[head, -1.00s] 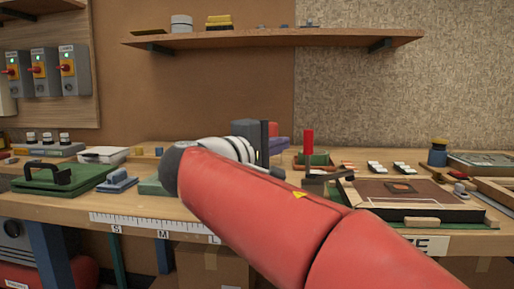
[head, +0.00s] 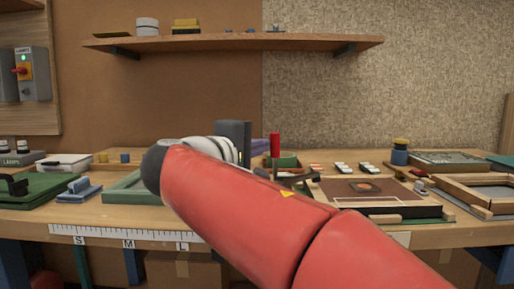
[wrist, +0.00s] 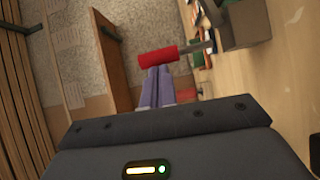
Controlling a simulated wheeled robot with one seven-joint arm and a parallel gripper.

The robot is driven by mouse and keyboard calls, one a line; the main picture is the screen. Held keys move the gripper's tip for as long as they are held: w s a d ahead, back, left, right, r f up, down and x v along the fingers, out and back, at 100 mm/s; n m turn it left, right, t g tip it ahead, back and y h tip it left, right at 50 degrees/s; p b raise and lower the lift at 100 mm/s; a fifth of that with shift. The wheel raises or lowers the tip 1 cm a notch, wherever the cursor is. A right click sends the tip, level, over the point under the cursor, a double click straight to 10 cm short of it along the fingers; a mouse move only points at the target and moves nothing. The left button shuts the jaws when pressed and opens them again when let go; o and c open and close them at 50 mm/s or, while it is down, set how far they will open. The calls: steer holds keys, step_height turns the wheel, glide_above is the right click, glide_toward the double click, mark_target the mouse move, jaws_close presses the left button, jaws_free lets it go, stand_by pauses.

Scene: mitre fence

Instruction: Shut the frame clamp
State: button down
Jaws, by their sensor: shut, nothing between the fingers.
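The frame clamp's red handle (head: 275,145) stands upright at the back left of the brown framed panel (head: 345,190) in the head view. The clamp's dark metal arm (head: 297,180) lies low towards the panel. My gripper (head: 267,146) is just left of the handle, with its lavender fingers level with it. In the wrist view, the shut, empty fingers (wrist: 155,70) end right by the red handle (wrist: 158,57), which joins a metal rod and a grey block. I cannot tell whether they touch it. My red forearm hides part of the bench and possibly the clamp's base.
A green frame (head: 125,188) and a blue block (head: 78,188) lie left of my arm. A shelf (head: 230,43) hangs above.

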steer(key=shift+d, duration=0.2)
steer(key=shift+d+r+m+g+y, duration=0.2)
steer(key=shift+d+m+g+y, duration=0.1)
steer(key=shift+d+m, duration=0.3)
steer(key=shift+d+r+m+g+y, duration=0.15)
steer(key=shift+d+m+g+y, duration=0.15)
steer(key=shift+d+m, duration=0.25)
steer(key=shift+s+d+m+g+y, duration=0.1)
steer(key=shift+d+m+g+y, duration=0.2)
steer(key=shift+d+m+y, duration=0.5)
steer(key=shift+a, duration=0.1)
